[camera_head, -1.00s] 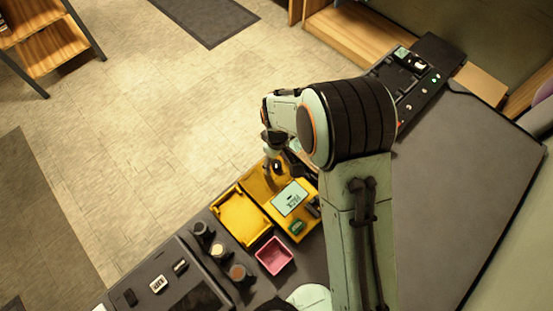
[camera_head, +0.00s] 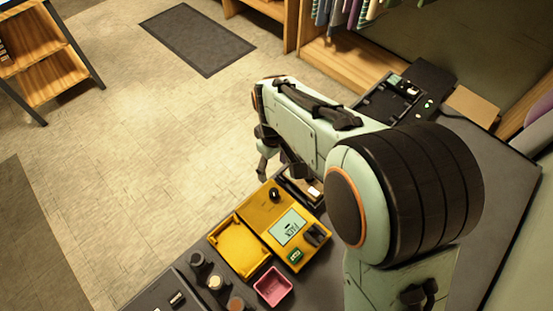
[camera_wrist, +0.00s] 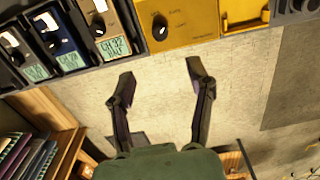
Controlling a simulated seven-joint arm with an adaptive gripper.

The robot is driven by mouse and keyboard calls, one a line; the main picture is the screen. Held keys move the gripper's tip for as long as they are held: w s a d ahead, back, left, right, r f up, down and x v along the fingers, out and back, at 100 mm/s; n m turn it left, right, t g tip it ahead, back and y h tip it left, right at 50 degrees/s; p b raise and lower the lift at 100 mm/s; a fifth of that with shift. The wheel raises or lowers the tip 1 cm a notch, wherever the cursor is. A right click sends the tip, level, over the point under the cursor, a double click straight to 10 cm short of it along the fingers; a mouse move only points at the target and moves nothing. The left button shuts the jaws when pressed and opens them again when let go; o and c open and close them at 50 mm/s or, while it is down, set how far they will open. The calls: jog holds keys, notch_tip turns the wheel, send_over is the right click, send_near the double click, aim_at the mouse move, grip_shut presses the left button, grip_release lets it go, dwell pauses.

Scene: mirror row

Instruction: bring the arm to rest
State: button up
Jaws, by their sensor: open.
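My gripper (camera_head: 264,168) hangs at the end of my bent arm in the head view, just past the far edge of the desk, with floor behind it. In the wrist view its two fingers (camera_wrist: 160,80) are spread wide, with nothing between them but floor. The yellow device (camera_head: 283,222), with a black knob and a pale screen, sits on the desk nearby, apart from the gripper. Its knob side (camera_wrist: 183,28) shows at the top of the wrist view. My arm hides part of the desk.
A yellow tray (camera_head: 238,248) adjoins the device. A pink bin (camera_head: 273,287) and several small round containers (camera_head: 215,283) stand in front. A dark row of modules with small displays (camera_wrist: 65,40) lies beside the device. A black panel (camera_head: 392,100) is farther back. Open floor lies left.

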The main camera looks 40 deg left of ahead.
jog(key=w+d+r+m+t+y, duration=0.15)
jog(key=w+d+r+m, duration=0.25)
jog(key=w+d+r, duration=0.5)
jog(key=w+d+r+m+t, duration=0.2)
jog(key=d+r+m, duration=0.25)
jog(key=d, duration=0.85)
jog(key=s+d+r+m+h, duration=0.1)
jog(key=s+d+m, duration=0.2)
jog(key=s+d, duration=0.5)
jog(key=s+d+f+m+g, duration=0.3)
jog(key=s+f+m, duration=0.2)
jog(key=s, duration=0.5)
jog(key=shift+g, duration=0.35)
